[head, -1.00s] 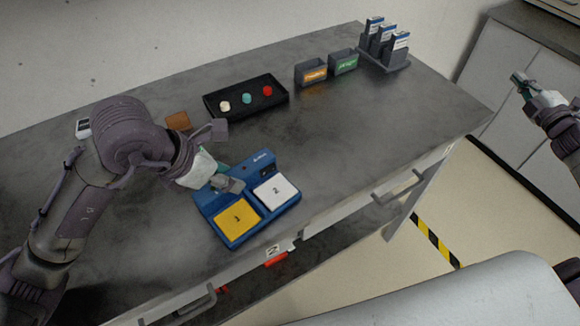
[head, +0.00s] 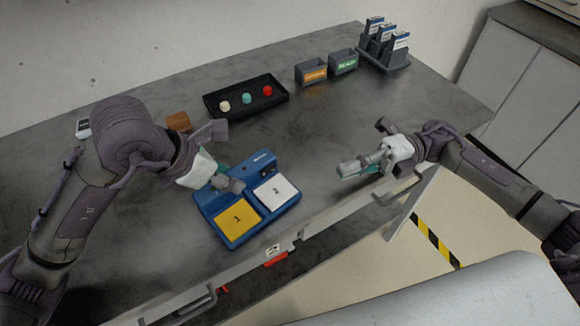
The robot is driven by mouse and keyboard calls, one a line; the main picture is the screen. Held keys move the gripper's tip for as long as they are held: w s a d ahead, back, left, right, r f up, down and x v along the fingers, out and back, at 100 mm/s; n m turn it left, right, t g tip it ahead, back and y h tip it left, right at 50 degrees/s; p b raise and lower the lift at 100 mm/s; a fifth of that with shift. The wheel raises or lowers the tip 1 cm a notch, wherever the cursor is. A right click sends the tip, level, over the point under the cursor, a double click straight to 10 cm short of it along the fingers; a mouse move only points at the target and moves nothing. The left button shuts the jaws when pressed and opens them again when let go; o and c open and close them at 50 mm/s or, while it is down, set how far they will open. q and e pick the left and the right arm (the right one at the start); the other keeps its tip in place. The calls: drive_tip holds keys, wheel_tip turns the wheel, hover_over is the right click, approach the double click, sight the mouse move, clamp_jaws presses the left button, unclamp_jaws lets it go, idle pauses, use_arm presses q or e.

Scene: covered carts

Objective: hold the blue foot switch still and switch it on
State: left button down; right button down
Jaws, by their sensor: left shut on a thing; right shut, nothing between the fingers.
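The blue foot switch (head: 226,241) lies on the grey cart top near its front edge. It has a yellow pedal (head: 237,218) marked 1 on the left and a white pedal (head: 277,193) marked 2 on the right. A small dark part shows on its raised back edge, too small to read. My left gripper (head: 232,184) is shut on the back left part of the foot switch and hides that part. My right gripper (head: 345,172) is shut and empty, to the right of the foot switch and apart from it, near the front edge.
A black tray (head: 212,113) with white, teal and red knobs lies behind the foot switch. Two labelled bins (head: 311,73) and a rack of boxes (head: 397,63) stand at the back right. A brown block (head: 178,121) is near my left arm. The middle is clear.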

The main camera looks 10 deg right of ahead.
sight(299, 193)
drive_tip(key=shift+a, duration=0.1)
drive_tip(key=a, duration=1)
drive_tip(key=shift+s, duration=0.35)
drive_tip(key=w, duration=0.2)
drive_tip(key=shift+w+a, duration=0.3)
drive_tip(key=shift+a, duration=0.05)
drive_tip(key=shift+w+a, duration=0.2)
drive_tip(key=shift+w, duration=0.35)
drive_tip(key=shift+w, duration=0.3)
drive_tip(key=shift+s, duration=0.1)
